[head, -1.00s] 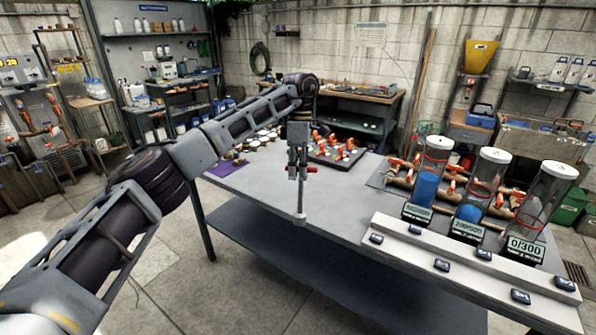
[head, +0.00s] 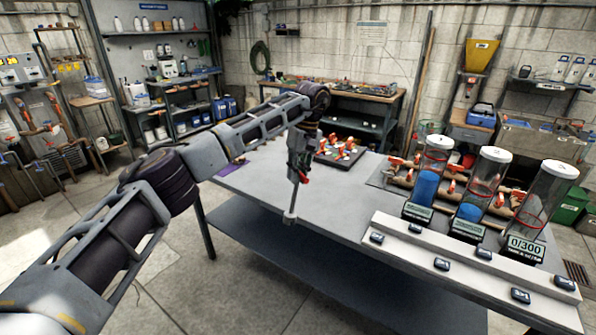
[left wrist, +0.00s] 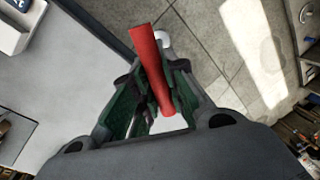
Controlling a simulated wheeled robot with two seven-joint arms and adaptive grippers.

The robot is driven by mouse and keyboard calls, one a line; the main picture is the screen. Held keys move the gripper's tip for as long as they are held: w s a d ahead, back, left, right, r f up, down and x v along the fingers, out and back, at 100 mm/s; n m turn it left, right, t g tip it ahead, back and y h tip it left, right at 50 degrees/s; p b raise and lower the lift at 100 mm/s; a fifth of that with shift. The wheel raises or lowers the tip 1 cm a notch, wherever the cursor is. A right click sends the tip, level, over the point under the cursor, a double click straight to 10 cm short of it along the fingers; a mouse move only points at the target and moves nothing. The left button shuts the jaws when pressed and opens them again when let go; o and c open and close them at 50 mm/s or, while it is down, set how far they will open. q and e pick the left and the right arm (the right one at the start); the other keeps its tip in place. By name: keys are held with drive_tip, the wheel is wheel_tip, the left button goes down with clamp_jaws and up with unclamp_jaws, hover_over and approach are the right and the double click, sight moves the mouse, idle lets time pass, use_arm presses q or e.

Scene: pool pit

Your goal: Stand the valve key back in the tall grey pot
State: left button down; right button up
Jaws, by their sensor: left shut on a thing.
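My left gripper (head: 300,172) is shut on the valve key, just below its red handle bar. The key's grey shaft (head: 294,198) hangs down with its thick lower end near the table's front edge, leaning a little so that the lower end is to the left. In the left wrist view the red handle (left wrist: 152,68) lies across between the fingers of my left gripper (left wrist: 150,90). I cannot make out the tall grey pot in these frames. My right gripper is not in view.
The grey table (head: 335,212) has bare room at its middle. A dark tray with red-handled valves (head: 340,151) stands behind. Clear cylinders (head: 480,190) and a pale ledge with small dark displays (head: 450,262) fill the right. Concrete floor lies in front.

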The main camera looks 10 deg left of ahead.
use_arm(q)
drive_tip(key=shift+a+f+m, duration=0.1)
drive_tip(key=shift+f+m, duration=0.3)
drive_tip(key=shift+m, duration=0.2)
drive_tip(key=s+a+f+m, duration=0.1)
drive_tip(key=f+m, duration=0.1)
drive_tip(key=f, duration=0.4)
drive_tip(key=s+a+f+m+t, duration=0.1)
drive_tip(key=f+m, duration=0.2)
drive_tip(key=f, duration=0.3)
drive_tip(key=s+a+f+m, duration=0.1)
drive_tip(key=s+f+m, duration=0.1)
drive_tip(key=f, duration=0.3)
drive_tip(key=s+a+f+p, duration=0.1)
drive_tip(key=s+a+f, duration=0.1)
drive_tip(key=s+f, duration=1.6)
wheel_tip(320, 180, down, 4)
drive_tip(key=shift+f+t+y, duration=0.15)
drive_tip(key=shift+t+y, duration=0.15)
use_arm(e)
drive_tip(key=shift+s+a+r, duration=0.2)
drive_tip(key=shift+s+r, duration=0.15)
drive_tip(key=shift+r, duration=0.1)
use_arm(q)
drive_tip(key=shift+s, duration=0.1)
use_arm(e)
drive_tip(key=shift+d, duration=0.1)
